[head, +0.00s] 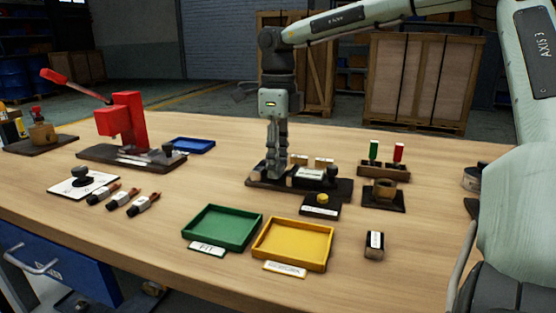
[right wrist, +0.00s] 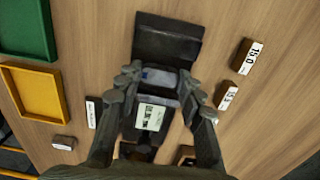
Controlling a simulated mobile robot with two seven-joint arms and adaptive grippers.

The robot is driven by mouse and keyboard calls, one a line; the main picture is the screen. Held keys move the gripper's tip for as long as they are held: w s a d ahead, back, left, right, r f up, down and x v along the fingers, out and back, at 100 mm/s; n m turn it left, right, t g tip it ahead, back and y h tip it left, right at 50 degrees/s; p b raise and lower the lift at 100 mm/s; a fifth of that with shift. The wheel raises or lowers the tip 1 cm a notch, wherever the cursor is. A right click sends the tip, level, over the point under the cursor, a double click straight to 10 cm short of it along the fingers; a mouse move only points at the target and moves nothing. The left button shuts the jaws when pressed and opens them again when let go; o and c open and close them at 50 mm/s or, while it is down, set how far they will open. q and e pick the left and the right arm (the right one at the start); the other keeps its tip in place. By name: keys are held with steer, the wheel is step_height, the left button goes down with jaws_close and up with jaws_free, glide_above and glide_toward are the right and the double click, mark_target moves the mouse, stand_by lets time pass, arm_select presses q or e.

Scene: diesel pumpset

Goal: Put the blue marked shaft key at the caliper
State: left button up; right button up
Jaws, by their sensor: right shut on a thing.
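The caliper (head: 312,175) is a dark base with a pale display, right of the table's middle. In the right wrist view its white display (right wrist: 151,118) lies below the fingertips. My right gripper (head: 275,172) points straight down at the left end of the caliper. The right wrist view shows its two fingers (right wrist: 160,86) on either side of a small grey piece with a blue mark (right wrist: 147,73), which looks like the shaft key; the gripper is shut on it. The fingers hide the key in the head view. I cannot tell if it touches the caliper. My left gripper is out of view.
A green tray (head: 259,229) and a yellow tray (head: 329,253) stand in front of the caliper. A dark block (head: 374,246) lies to their right. A holder with green and red gauges (head: 384,170) stands at right.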

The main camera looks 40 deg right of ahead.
steer(key=shift+f, duration=0.35)
steer(key=o, duration=1.3)
steer(key=shift+r, duration=0.1)
steer(key=shift+r+p, duration=2.35)
steer(key=shift+r, duration=1.1)
